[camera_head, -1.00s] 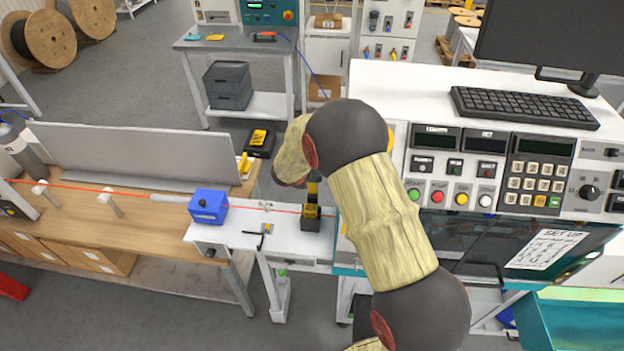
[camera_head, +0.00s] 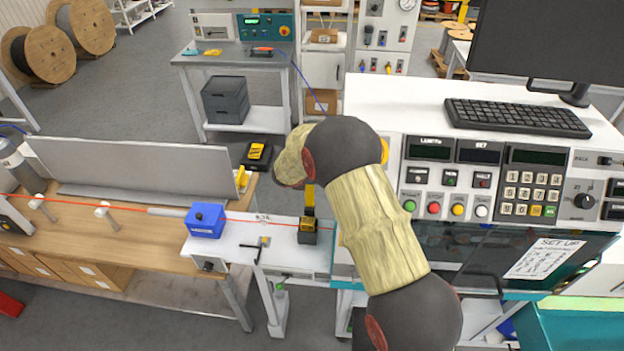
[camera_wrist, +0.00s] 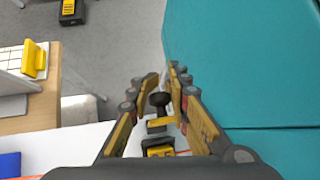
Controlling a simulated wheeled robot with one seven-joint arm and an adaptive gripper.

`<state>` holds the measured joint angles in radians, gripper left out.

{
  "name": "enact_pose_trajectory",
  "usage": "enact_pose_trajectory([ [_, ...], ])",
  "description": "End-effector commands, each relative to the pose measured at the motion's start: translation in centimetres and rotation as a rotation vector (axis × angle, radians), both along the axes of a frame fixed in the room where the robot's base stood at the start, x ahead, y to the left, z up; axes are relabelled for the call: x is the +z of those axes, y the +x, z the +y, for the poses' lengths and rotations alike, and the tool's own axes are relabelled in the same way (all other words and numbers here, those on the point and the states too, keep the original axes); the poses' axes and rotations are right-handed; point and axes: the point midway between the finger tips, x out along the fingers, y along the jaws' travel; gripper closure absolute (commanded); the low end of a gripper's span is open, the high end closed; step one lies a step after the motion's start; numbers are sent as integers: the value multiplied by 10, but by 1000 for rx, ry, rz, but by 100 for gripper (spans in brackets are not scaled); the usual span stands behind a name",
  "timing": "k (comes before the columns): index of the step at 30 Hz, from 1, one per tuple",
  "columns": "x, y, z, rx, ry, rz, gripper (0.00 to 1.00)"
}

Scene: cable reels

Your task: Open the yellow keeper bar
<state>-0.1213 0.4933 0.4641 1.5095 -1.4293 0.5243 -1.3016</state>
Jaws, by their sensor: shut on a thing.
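The yellow keeper bar (camera_wrist: 160,123) shows in the wrist view between my fingers, with a dark round knob just beyond it. My gripper (camera_wrist: 163,83) has yellow and dark fingers on both sides of the knob and is shut on the bar's end; the exact contact is hard to see. In the head view, a small dark and yellow guide block (camera_head: 308,236) stands on the white bench, with an upright yellow piece above it. My arm hides most of the gripper there.
A blue box (camera_head: 206,220) sits on the white bench left of the block, and a red cable runs across to it. The control console (camera_head: 480,180) with buttons and keyboard is close on the right. A teal panel (camera_wrist: 240,75) is close beside my fingers.

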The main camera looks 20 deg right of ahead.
Motion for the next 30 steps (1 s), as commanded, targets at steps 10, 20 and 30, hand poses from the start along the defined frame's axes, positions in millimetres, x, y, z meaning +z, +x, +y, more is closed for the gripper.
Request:
enact_pose_trajectory([
  [10,-24,-12,3,2,8,33,100],
  [20,-24,-12,3,1,7,33,68],
  [30,-23,-13,0,-3,6,34,62],
])
